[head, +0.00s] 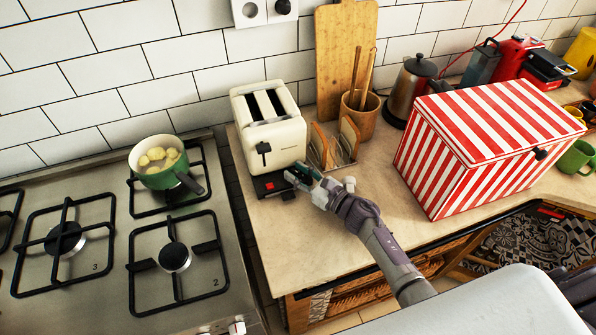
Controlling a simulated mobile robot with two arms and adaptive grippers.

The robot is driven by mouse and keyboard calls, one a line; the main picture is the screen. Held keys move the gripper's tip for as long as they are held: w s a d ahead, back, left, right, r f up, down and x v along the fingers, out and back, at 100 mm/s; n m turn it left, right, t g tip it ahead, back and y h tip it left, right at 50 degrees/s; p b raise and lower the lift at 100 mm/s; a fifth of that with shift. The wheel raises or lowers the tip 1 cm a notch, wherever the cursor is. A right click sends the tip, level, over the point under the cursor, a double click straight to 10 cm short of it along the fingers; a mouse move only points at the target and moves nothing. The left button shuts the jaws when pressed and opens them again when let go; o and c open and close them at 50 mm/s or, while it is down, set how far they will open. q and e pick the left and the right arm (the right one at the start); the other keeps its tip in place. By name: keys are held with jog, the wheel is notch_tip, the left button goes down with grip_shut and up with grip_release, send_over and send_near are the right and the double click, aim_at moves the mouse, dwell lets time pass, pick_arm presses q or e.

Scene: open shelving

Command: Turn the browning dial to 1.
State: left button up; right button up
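The cream two-slot toaster (258,151) stands on the counter right of the stove. Its slots look dark and empty, and a black lever (264,148) shows on its front. A dark panel (268,186) with a small red part sits low at its front. No dial or number can be made out, and part of the panel's right side is covered by my gripper. My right gripper (297,177) is at the right end of this panel, close to or touching it. Its fingers are too small to tell their opening. My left gripper is not in view.
A toast rack (332,150) with bread slices stands just right of the toaster, close behind my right gripper. A red-and-white striped box (439,170) is further right. A green pot (165,172) sits on the stove. Counter in front of the toaster is mostly bare.

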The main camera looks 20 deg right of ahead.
grip_shut()
jog(key=shift+d+f+n+g+y+b, duration=0.15)
jog(key=shift+n+g+y+b, duration=0.35)
jog(key=shift+b, duration=0.7)
jog(key=shift+y, duration=0.4)
jog(key=shift+n, duration=0.3)
